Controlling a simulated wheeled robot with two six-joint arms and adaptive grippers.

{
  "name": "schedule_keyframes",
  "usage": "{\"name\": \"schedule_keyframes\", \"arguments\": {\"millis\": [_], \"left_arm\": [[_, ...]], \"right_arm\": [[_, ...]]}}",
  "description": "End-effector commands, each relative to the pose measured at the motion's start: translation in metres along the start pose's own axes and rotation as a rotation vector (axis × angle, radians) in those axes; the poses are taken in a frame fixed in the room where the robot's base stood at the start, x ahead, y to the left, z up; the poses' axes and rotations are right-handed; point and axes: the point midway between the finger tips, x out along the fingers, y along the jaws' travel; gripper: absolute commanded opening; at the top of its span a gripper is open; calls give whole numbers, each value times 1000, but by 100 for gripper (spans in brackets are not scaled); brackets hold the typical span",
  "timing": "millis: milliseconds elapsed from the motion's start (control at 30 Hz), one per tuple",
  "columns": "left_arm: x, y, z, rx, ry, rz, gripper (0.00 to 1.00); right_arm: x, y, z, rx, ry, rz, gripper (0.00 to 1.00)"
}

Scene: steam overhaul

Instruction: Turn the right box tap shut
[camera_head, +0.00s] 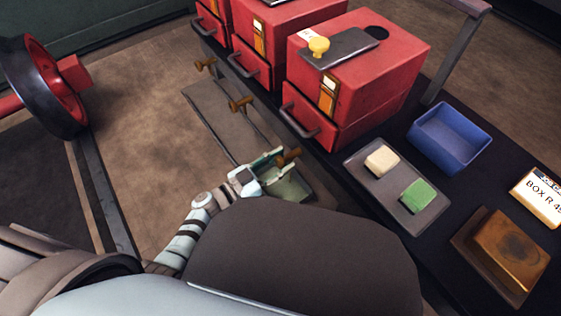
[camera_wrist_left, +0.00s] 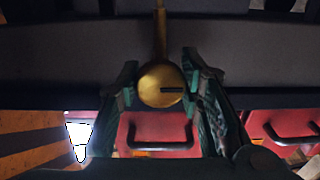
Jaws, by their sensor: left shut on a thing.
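The right box tap (camera_head: 289,156) is a small brass tap on the front side of the bench, below the right red box (camera_head: 365,60). My left gripper (camera_head: 280,167) is around it, with its green-tinted fingers shut on the tap. In the left wrist view the tap's round brass face (camera_wrist_left: 160,84) with a dark slot shows between the two fingers, and a brass stem runs up from it. Part of the tap is hidden by the fingers in the head view. My right gripper is not in view.
Two similar brass taps (camera_head: 240,104) (camera_head: 205,64) sit further left along the bench front. Red boxes with drawer handles stand above. A blue bin (camera_head: 449,137), a tray (camera_head: 383,187) with a cream and a green block, and a brown block (camera_head: 507,246) lie to the right.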

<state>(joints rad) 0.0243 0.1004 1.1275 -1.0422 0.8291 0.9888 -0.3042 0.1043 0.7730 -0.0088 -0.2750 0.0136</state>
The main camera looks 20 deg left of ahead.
Motion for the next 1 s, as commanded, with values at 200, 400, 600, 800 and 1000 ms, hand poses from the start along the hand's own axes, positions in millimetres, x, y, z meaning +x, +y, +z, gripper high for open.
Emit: {"name": "schedule_keyframes", "arguments": {"millis": [200, 400, 600, 800, 1000], "left_arm": [[0, 0, 0, 21, -1, -1, 5], [0, 0, 0, 97, -1, 0, 5], [0, -1, 1, 240, -2, 0, 5], [-1, -1, 1, 424, -3, 0, 5], [-1, -2, 1, 615, -3, 0, 5]], "right_arm": [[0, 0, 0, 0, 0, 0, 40], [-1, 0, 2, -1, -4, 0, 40], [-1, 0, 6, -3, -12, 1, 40], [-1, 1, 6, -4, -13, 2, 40], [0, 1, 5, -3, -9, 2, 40]]}}
